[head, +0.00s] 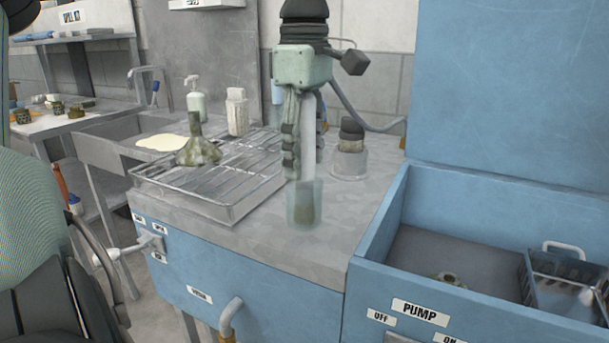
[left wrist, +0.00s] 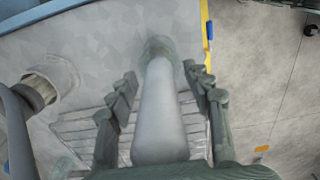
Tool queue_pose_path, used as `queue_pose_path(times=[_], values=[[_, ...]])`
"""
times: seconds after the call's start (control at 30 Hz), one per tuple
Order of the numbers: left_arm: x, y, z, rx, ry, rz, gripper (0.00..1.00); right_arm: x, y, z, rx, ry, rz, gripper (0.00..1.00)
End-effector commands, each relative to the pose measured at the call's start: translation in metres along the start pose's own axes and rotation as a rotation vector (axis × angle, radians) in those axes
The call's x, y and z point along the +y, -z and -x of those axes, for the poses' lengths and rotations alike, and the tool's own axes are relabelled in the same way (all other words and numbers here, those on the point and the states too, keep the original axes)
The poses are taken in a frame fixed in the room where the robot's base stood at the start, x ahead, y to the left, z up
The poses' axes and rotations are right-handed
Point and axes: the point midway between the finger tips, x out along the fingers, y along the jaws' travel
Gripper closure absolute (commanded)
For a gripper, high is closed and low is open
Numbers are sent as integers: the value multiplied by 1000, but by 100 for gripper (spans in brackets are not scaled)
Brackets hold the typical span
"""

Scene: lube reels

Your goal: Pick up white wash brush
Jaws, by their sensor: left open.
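The white wash brush (head: 309,140) stands upright in a translucent cup (head: 304,212) on the grey counter near its front right edge. My left gripper (head: 305,165) points down from above, open, with a finger on each side of the white handle. In the left wrist view the brush (left wrist: 160,115) runs between the two spread fingers of the gripper (left wrist: 160,78). I cannot tell whether either finger touches it. The brush's lower end is blurred inside the cup. My right gripper is not in view.
A wire drain rack (head: 235,205) lies left of the cup, with a mottled funnel (head: 199,150) on it. A clear jar with a dark top (head: 350,145) stands behind right. The blue pump basin (head: 375,225) rises at the right. A pump bottle (head: 194,100) stands at the back.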

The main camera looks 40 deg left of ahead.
Motion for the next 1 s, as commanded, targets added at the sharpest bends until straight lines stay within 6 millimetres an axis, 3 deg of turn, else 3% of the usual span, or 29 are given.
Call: queue_pose_path(times=[0.1, 0.5, 1.0], values=[[0, 0, 0, 0, 0, 0, 50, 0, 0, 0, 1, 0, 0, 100], [0, 0, 1, 0, -1, 0, 99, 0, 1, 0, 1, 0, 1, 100], [1, 0, 10, 1, -5, 2, 100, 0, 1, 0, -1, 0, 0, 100]])
